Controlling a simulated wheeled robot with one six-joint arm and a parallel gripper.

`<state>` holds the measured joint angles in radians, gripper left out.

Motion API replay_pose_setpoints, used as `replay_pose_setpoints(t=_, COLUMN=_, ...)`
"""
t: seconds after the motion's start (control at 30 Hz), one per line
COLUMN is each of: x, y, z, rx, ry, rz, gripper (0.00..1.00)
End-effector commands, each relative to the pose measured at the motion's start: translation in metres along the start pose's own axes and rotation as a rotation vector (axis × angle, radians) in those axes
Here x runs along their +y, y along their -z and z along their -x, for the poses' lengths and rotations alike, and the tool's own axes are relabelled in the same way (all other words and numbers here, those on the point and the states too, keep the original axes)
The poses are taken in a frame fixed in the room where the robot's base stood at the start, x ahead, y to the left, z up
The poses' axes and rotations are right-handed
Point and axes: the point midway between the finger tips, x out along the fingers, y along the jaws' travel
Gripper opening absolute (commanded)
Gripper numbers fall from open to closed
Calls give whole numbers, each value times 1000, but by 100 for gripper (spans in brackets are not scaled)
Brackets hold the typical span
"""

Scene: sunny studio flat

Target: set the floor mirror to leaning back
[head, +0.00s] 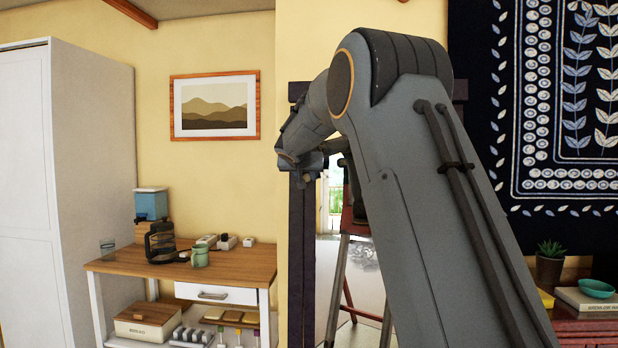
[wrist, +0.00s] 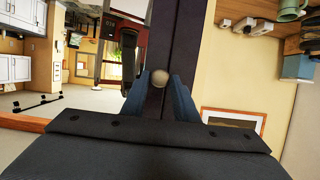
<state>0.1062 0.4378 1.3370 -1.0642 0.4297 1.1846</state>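The floor mirror has a dark frame (head: 300,270) and stands against the wall in the head view, mostly hidden behind my arm. A strip of its glass (head: 352,262) shows reflections. I cannot tell its tilt. In the wrist view its dark frame post (wrist: 170,35) runs down between the fingers of my gripper (wrist: 161,80). A pale round knob (wrist: 159,76) on the post sits between the fingertips. The fingers are apart, one on each side of the knob; whether they press on it is unclear. In the head view my gripper (head: 310,165) is at the left post, its fingers hard to make out.
A wooden-topped cart (head: 215,265) with a coffee maker (head: 162,243) and a green mug (head: 200,256) stands left of the mirror. A white wardrobe (head: 75,190) is at far left. A plant (head: 550,262) and a teal bowl (head: 596,288) are at right.

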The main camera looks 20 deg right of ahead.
Motion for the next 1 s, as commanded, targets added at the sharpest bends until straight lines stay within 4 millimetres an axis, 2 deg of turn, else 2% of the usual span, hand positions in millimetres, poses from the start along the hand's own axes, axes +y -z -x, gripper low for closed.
replay_pose_setpoints(t=0.03, x=0, y=1, z=1, rx=1, ry=1, rz=-1, gripper=37)
replay_pose_setpoints(t=0.07, x=0, y=1, z=1, rx=1, ry=0, rz=-1, gripper=41)
replay_pose_setpoints(t=0.47, x=1, y=1, z=6, rx=2, ry=-1, rz=-2, gripper=41)
replay_pose_setpoints(t=0.8, x=0, y=-1, z=52, rx=2, ry=0, rz=-2, gripper=41)
replay_pose_setpoints(t=1.0, x=0, y=-1, z=72, rx=1, ry=-1, rz=-1, gripper=41)
